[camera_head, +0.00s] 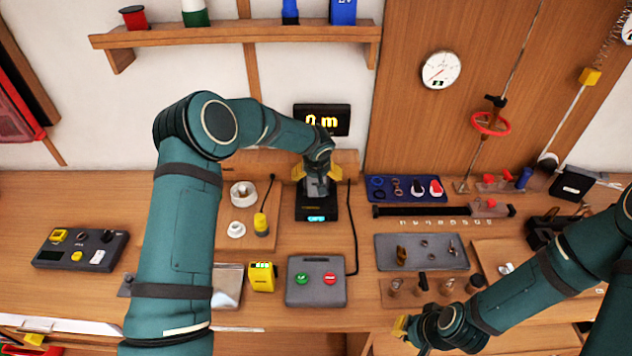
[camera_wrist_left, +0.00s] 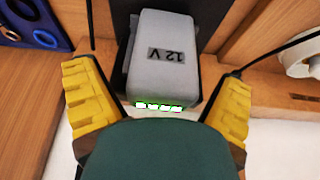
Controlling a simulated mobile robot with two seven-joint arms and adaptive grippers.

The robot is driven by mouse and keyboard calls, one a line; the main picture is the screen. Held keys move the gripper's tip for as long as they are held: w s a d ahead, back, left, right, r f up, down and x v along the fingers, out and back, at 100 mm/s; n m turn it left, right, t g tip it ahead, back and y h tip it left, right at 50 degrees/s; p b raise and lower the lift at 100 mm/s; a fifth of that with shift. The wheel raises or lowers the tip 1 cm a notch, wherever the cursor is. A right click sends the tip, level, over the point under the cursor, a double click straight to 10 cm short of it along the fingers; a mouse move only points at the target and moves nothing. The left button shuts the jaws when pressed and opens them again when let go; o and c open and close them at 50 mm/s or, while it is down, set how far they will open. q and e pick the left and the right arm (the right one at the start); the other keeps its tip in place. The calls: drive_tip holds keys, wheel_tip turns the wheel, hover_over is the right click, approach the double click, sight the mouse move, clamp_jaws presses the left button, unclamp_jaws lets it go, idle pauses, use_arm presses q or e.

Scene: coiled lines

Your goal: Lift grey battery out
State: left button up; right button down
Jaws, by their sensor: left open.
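My left gripper (camera_head: 316,174) is over the charger. In the left wrist view its yellow fingers stand open on both sides of the battery, with a gap on each side. In the head view the gripper partly covers the battery (camera_head: 317,188). My right gripper (camera_head: 404,326) is at the lower right, far from the charger; its opening is unclear.
A control box (camera_head: 316,295) with green and red buttons and a yellow meter (camera_head: 262,277) stand in front of the charger. A black cable (camera_head: 350,230) runs along its right. White rolls (camera_head: 243,194) lie to its left, a blue tray (camera_head: 404,177) to its right.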

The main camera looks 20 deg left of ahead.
use_arm(q)
drive_tip(key=c, duration=1.4)
drive_tip(key=shift+r, duration=0.1)
wheel_tip(320, 180, up, 9)
drive_tip(key=shift+r+p, duration=0.2)
drive_tip(key=shift+p, duration=0.9)
drive_tip(key=shift+r, duration=0.95)
